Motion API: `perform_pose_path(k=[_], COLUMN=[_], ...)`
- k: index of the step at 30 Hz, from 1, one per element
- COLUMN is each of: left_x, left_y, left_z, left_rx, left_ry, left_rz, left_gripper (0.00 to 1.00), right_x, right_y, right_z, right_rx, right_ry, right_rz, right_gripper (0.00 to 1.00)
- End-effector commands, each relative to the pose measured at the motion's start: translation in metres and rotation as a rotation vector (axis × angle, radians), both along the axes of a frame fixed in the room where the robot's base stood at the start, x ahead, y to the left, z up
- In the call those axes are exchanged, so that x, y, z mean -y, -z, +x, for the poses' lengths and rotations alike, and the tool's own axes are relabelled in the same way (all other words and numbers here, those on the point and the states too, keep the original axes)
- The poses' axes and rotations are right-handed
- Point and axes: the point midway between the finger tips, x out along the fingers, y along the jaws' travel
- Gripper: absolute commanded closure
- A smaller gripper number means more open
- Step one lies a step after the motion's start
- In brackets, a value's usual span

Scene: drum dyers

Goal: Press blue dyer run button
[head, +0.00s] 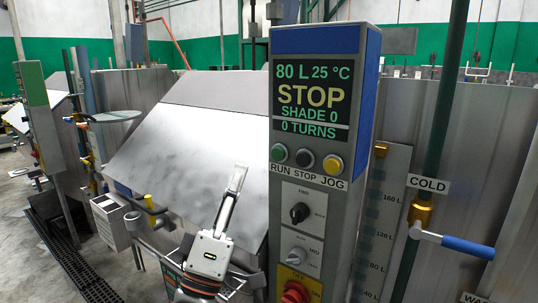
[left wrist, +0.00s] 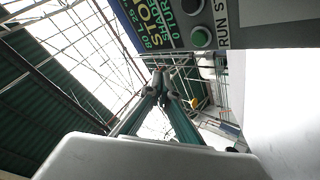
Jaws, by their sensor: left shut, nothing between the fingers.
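The blue dyer's control post (head: 368,75) has blue edging at its top and a screen (head: 313,97) reading STOP, 80 L, 25 °C, SHADE 0, 0 TURNS. Its green run button (head: 278,153) is at the left of a row, above the RUN label. The run button also shows at the top of the left wrist view (left wrist: 201,37). My left gripper (head: 238,172) is shut and empty. In the head view its fingers point up, left of and slightly below the run button, with a gap between. My right gripper is not in view.
The black stop button (head: 304,157) and yellow jog button (head: 332,163) sit right of run. Below are two knobs and a red switch (head: 294,293). A sloped metal cover (head: 185,145) lies behind my left gripper. A blue-handled valve (head: 467,246) stands at the right.

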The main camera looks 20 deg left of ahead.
Motion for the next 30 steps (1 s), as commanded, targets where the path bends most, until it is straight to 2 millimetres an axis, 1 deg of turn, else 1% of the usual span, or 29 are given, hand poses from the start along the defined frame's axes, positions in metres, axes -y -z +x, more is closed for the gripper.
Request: perform_pose_path(k=[7,11,14,21,27,30], left_x=[0.000,0.002,0.004,0.015,0.024,0.027], left_y=[0.000,0.001,0.001,0.002,0.002,0.001], left_z=[0.000,0.005,0.013,0.043,0.066,0.074], left_rx=[0.000,0.000,0.000,0.001,-0.001,-0.001], left_ry=[-0.001,-0.001,-0.001,-0.001,0.000,-0.001], left_rz=[0.001,0.001,0.000,-0.001,0.003,0.002], left_gripper=[1.00,1.00,1.00,1.00,1.00,1.00], right_x=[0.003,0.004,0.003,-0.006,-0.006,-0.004], right_y=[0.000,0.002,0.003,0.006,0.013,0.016], right_z=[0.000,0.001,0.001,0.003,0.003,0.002], right_rx=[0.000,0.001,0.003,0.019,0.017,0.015], right_ry=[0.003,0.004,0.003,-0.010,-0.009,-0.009], right_rz=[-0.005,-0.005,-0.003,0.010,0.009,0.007], right_gripper=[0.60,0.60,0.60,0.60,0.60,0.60])
